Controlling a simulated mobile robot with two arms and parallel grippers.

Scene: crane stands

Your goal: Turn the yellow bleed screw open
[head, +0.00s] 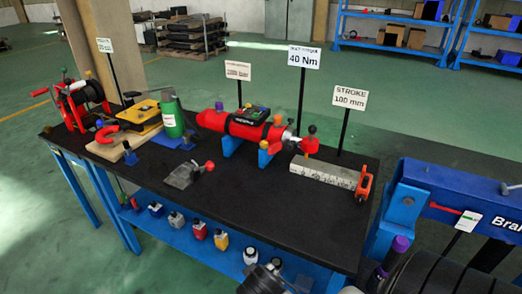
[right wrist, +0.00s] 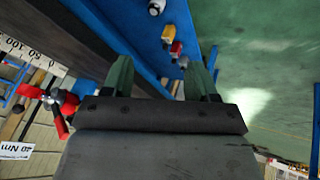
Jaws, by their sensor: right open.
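I cannot make out a yellow bleed screw for sure in either view. A red cylinder (head: 246,128) lies on blue cradles (head: 232,145) in the middle of the black bench in the head view. It has a purple knob (head: 219,106) on top, and a red handle (head: 310,145) at its right end. In the right wrist view, a red cross-shaped handle (right wrist: 64,118) shows at the left. My right gripper (right wrist: 160,78) is open in that view, its green fingers apart with nothing between them, over the bench edge and lower shelf. My left gripper is not in view.
The black bench (head: 225,212) carries signs on posts, a measuring bar (head: 325,171), a grey block with a red-knobbed lever (head: 183,175), a green bottle (head: 172,118) and a yellow case (head: 138,116). Several small containers stand on the blue shelf below. The bench's front strip is clear.

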